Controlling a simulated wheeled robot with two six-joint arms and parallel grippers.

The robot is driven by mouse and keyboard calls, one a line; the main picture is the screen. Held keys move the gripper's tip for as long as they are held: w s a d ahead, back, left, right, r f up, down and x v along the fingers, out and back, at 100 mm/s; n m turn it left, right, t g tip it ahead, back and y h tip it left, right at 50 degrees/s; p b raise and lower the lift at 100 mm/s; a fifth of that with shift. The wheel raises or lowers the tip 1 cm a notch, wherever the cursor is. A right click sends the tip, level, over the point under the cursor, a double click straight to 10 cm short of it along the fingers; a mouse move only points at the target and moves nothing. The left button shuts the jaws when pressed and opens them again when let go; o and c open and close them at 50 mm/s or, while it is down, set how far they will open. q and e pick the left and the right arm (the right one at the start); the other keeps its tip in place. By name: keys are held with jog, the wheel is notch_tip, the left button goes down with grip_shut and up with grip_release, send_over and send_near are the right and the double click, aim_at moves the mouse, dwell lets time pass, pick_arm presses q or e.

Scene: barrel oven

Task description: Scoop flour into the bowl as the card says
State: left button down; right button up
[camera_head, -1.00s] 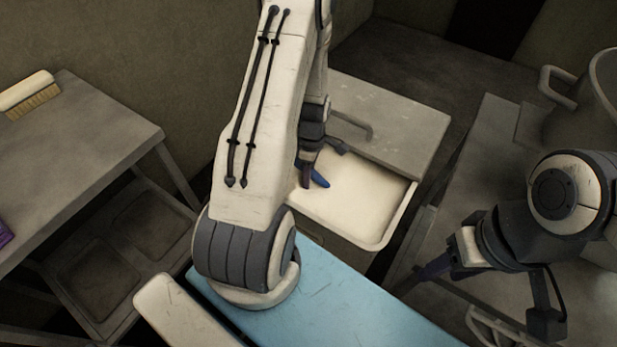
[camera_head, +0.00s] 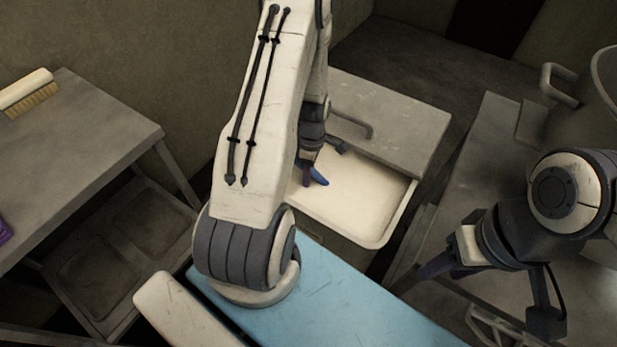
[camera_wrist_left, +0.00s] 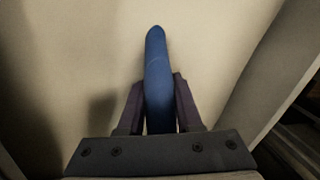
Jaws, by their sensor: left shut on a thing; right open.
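My left gripper (camera_head: 312,178) is low in the open, pale-filled bin (camera_head: 372,243), which looks like a flour bin. It is shut on a blue handle (camera_head: 321,175), perhaps the scoop's. In the left wrist view the blue handle (camera_wrist_left: 157,80) sticks out between the dark fingers (camera_wrist_left: 158,105) over a smooth cream surface. No scoop head shows, so I cannot tell whether it carries flour. My right gripper (camera_head: 430,268) is open and empty over the grey table at right. I see no card and cannot make out a bowl for certain.
A grey lid with a handle (camera_head: 405,118) covers the bin's back part. A large metal vessel (camera_head: 575,105) stands at the right edge. A blue surface (camera_head: 345,300) lies in front of the bin. A brush (camera_head: 28,92) lies on the left table (camera_head: 85,145).

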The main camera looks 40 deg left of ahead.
jog(key=shift+r, duration=0.1)
notch_tip(320, 180, up, 19)
jog(key=p, duration=1.9)
